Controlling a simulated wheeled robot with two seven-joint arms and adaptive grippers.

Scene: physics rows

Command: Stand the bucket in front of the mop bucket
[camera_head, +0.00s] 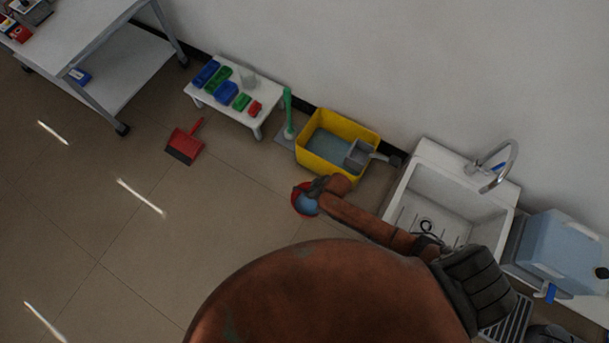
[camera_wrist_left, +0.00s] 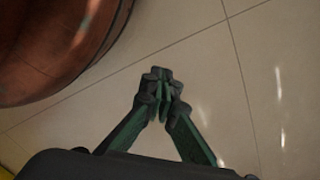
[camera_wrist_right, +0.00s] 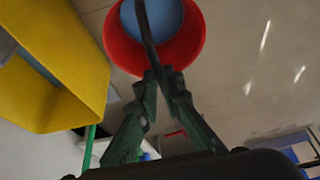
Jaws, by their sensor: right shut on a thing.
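The red bucket (camera_head: 296,203) has blue contents and is close to the near side of the yellow mop bucket (camera_head: 309,160), toward its left end. My right gripper (camera_head: 318,187) is at the red bucket's top. In the right wrist view its fingers (camera_wrist_right: 164,76) are shut on the dark handle (camera_wrist_right: 146,35) of the red bucket (camera_wrist_right: 188,55). The mop bucket (camera_wrist_right: 80,55) is beside it there. I cannot tell whether the red bucket touches the floor. My left gripper (camera_wrist_left: 163,88) has its fingertips together, empty, above bare floor; the head view does not show it.
A low white bench (camera_head: 240,109) with coloured bins, a green-handled tool (camera_head: 289,110) and a red dustpan (camera_head: 185,147) are left of the mop bucket. A white sink (camera_head: 410,205) stands right. Floor (camera_head: 235,215) left of the red bucket is clear.

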